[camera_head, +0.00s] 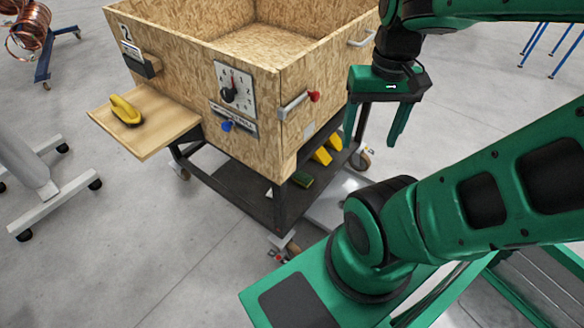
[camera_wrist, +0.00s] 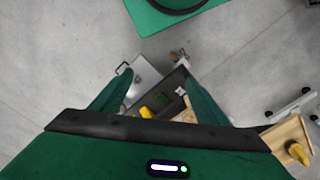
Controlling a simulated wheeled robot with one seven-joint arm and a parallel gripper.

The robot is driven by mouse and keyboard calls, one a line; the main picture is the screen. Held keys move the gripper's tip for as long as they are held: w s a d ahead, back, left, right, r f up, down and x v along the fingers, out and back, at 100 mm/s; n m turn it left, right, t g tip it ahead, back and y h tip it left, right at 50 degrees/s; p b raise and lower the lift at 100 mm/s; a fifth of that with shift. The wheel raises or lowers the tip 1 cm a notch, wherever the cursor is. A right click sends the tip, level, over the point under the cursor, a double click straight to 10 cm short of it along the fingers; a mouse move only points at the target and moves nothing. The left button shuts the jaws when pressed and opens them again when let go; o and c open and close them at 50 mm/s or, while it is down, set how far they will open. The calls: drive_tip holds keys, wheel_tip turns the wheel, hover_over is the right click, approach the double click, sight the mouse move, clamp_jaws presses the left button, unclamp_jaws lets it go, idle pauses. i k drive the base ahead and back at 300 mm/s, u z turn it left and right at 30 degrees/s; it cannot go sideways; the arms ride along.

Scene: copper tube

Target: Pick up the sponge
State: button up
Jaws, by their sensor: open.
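A small green block with a yellowish edge, apparently the sponge (camera_head: 302,180), lies on the dark lower shelf (camera_head: 240,183) of the cart, near its front corner post. In the wrist view a small green patch, likely the sponge (camera_wrist: 180,91), shows between the fingers. My gripper (camera_head: 371,146) is open and empty, fingers pointing down, to the right of the wooden box and well above the shelf. In the wrist view my gripper (camera_wrist: 158,76) has its fingers spread wide.
The wooden box (camera_head: 250,130) overhangs the lower shelf, with a red-tipped lever (camera_head: 300,101) on its side. Yellow wedge-shaped pieces (camera_head: 322,156) lie beyond the sponge. A side board (camera_head: 150,142) holds a yellow-handled tool (camera_head: 126,110). Open floor lies front left.

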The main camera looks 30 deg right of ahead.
sight(302, 178)
drive_tip(key=u, duration=0.45)
drive_tip(key=k, duration=1.35)
drive_tip(key=z, duration=0.45)
drive_tip(key=i, duration=1)
